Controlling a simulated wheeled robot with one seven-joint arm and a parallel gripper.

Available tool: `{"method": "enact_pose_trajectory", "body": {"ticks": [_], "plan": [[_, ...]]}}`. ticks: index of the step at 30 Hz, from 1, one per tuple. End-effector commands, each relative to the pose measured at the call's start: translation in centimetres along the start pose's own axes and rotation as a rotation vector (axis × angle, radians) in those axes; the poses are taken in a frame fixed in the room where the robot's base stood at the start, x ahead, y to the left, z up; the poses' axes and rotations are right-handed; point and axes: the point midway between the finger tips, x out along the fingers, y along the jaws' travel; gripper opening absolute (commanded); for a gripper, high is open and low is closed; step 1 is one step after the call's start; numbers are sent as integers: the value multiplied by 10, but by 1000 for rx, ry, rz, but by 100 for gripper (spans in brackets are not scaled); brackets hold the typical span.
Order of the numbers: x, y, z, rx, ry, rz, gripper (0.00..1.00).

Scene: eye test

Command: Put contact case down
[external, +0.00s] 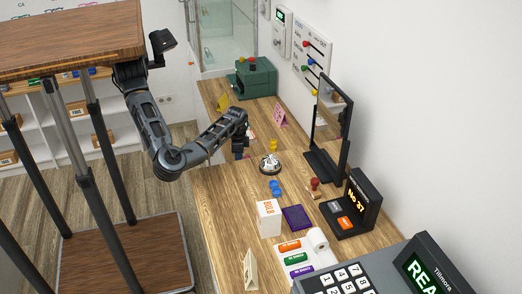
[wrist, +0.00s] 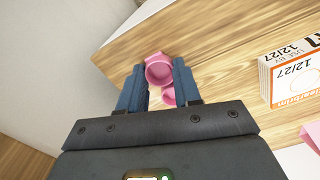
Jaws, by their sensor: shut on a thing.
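A pink contact case (wrist: 159,70) with round wells is between the two fingers of my gripper (wrist: 158,64) in the wrist view. The fingers are shut on it, and its lower part is partly hidden by the gripper. In the external view my gripper (external: 240,150) is over the near edge of the wooden counter (external: 215,205), left of a silver bell. The case cannot be made out there. The wrist view shows wood grain behind the case; its height above the counter is hard to tell.
A yellow case-like item (external: 273,146), the bell (external: 270,163) and a blue case-like item (external: 275,187) stand right of my gripper. A white and orange box (wrist: 290,78) is at the right in the wrist view. Bare counter lies nearer the camera.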

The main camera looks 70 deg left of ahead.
Motion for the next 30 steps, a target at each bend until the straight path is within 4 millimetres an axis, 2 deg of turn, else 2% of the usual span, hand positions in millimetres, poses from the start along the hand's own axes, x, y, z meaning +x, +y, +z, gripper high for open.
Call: {"method": "enact_pose_trajectory", "body": {"ticks": [2,3,10,20,23,30], "plan": [[3,0,0,1,-1,0,5],[2,0,0,0,0,0,37],[2,0,0,0,-1,0,59],[-4,0,0,0,1,0,59],[-16,0,0,-1,1,0,59],[-65,0,0,-1,3,0,59]]}}
